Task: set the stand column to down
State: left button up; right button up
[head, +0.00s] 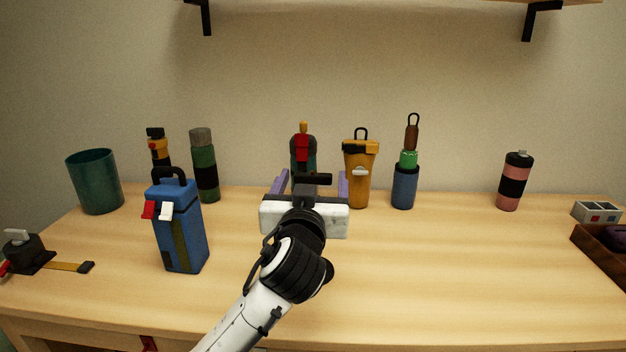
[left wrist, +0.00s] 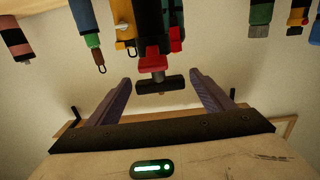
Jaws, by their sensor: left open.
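A dark upright post with a red collar and a short metal stem shows in the left wrist view, topped by a black crossbar (left wrist: 160,85). It appears to be the stand column. Its base is out of that view. In the head view, a black bar (head: 314,179) shows just beyond my left gripper, and what is below it is hidden by the gripper. My left gripper (head: 315,185) is open, its purple fingers (left wrist: 160,92) spread to either side of the crossbar and apart from it. My right gripper is not in view.
Behind stand a teal and red bottle (head: 303,150), a yellow tumbler (head: 358,185) and a blue-green bottle (head: 404,188). A blue canister (head: 181,235) stands left of my arm. A brown tray (head: 598,254) is at the right edge.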

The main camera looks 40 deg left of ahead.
pick_arm(q)
jog(key=v, duration=0.9)
jog(key=shift+s, duration=0.2)
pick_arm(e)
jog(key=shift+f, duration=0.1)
pick_arm(q)
jog(key=shift+d, duration=0.1)
